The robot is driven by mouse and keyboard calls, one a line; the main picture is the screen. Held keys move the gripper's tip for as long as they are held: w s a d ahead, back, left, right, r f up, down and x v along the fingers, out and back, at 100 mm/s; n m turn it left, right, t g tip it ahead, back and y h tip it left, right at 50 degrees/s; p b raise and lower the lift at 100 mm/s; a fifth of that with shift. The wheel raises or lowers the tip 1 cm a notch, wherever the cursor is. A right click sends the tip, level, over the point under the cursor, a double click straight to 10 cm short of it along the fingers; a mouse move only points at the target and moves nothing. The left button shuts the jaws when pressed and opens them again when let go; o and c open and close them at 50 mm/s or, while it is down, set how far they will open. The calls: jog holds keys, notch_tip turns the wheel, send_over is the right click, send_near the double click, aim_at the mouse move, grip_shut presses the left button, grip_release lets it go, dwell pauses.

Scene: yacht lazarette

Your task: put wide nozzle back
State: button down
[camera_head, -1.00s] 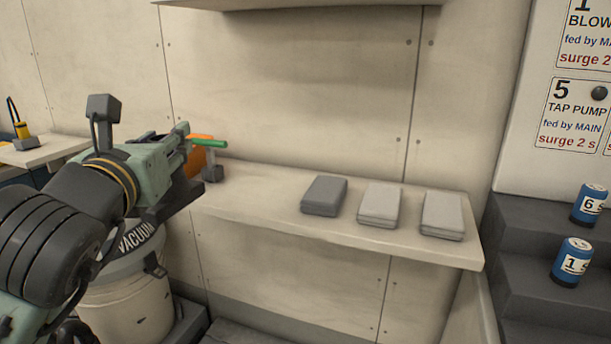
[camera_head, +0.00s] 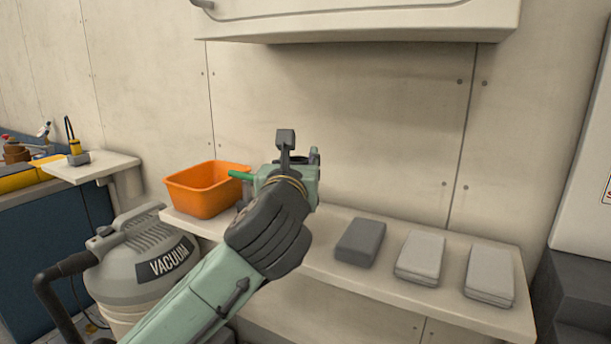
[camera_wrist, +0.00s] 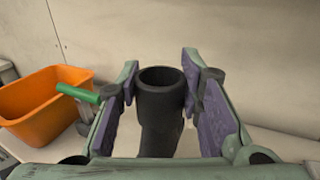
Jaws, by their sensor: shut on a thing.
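My gripper (camera_wrist: 160,64) is shut on a dark tube-shaped piece (camera_wrist: 160,105), which looks to be the wide nozzle. Its round open end faces up between the two purple-lined fingers, and its lower part runs down out of sight. In the head view my gripper (camera_head: 290,178) is above the wall shelf (camera_head: 325,263), right of the orange bin. The fingers and the nozzle are mostly hidden there by my own wrist. The vacuum (camera_head: 150,262), a grey canister with a black hose, stands below the shelf at the left.
The orange bin (camera_head: 205,190) sits on the shelf's left end. A green-handled grey item (camera_wrist: 78,93) stands beside it, close to my left finger. A dark grey block (camera_head: 360,242) and two light grey ones (camera_head: 421,258) (camera_head: 489,275) lie on the right. A cabinet (camera_head: 350,20) hangs above.

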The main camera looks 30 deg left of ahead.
jog(key=shift+w+d, duration=0.15)
jog(key=shift+w, duration=0.2)
jog(key=shift+w+d, duration=0.25)
jog(key=shift+w, duration=0.3)
notch_tip(320, 180, down, 3)
jog(key=shift+s+a+p, duration=0.1)
jog(key=shift+a+p, duration=0.05)
jog(key=shift+p, duration=0.25)
jog(key=shift+f, duration=0.35)
jog(key=shift+f, duration=0.15)
jog(key=c, duration=1.1)
grip_release()
